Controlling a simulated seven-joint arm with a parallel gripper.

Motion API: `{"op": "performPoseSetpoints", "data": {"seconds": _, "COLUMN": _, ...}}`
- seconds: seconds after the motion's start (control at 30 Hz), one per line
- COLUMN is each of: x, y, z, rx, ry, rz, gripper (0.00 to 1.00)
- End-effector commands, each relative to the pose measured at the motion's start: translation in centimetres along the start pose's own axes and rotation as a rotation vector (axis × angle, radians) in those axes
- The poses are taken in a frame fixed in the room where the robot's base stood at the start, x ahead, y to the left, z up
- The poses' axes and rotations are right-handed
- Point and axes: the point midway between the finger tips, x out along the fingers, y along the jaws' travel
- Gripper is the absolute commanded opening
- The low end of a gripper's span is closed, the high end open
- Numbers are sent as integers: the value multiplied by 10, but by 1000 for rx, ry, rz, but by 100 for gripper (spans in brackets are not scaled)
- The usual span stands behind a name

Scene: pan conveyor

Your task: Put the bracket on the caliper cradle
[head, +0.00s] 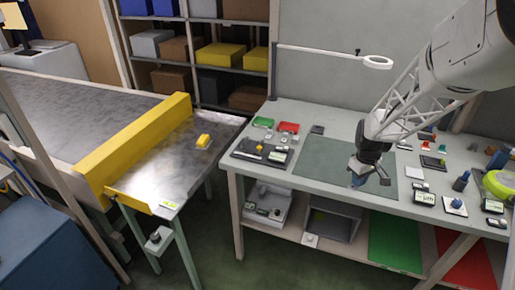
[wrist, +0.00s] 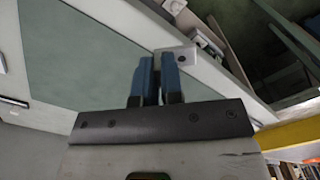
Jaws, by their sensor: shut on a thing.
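My gripper (head: 358,181) hangs over the front part of the grey-green mat on the workbench in the head view. In the wrist view its two blue fingers (wrist: 157,80) are close together. A small pale grey piece (wrist: 178,53), which looks like the bracket, shows at the fingertips, shut between them; the fingers hide part of it. In the head view the bracket is too small or hidden to make out. I cannot tell for certain which bench item is the caliper cradle; a dark board (head: 248,153) with small parts lies left of the mat.
The mat (head: 320,158) is otherwise bare. Small green (head: 263,122) and red (head: 288,127) trays stand behind the dark board. Several blocks and display devices (head: 425,199) crowd the bench's right side.

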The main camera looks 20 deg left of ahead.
Motion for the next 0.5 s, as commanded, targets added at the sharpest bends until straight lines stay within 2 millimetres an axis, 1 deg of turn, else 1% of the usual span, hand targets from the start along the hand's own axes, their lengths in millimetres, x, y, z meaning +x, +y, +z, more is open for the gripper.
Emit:
{"op": "performPoseSetpoints", "data": {"seconds": 0.03, "x": -1, "y": -1, "z": -12, "rx": -17, "ry": 0, "rz": 0, "gripper": 0}}
{"op": "performPoseSetpoints", "data": {"seconds": 0.17, "x": -6, "y": -3, "z": -44, "rx": -69, "ry": 0, "rz": 0, "gripper": 0}}
{"op": "performPoseSetpoints", "data": {"seconds": 0.27, "x": -10, "y": -7, "z": -72, "rx": -114, "ry": -1, "rz": -1, "gripper": 0}}
{"op": "performPoseSetpoints", "data": {"seconds": 0.4, "x": -17, "y": -15, "z": -115, "rx": -183, "ry": 0, "rz": 0, "gripper": 0}}
{"op": "performPoseSetpoints", "data": {"seconds": 0.47, "x": -19, "y": -19, "z": -133, "rx": -213, "ry": -1, "rz": -1, "gripper": 0}}
{"op": "performPoseSetpoints", "data": {"seconds": 0.5, "x": -22, "y": -22, "z": -145, "rx": -233, "ry": 0, "rz": 0, "gripper": 0}}
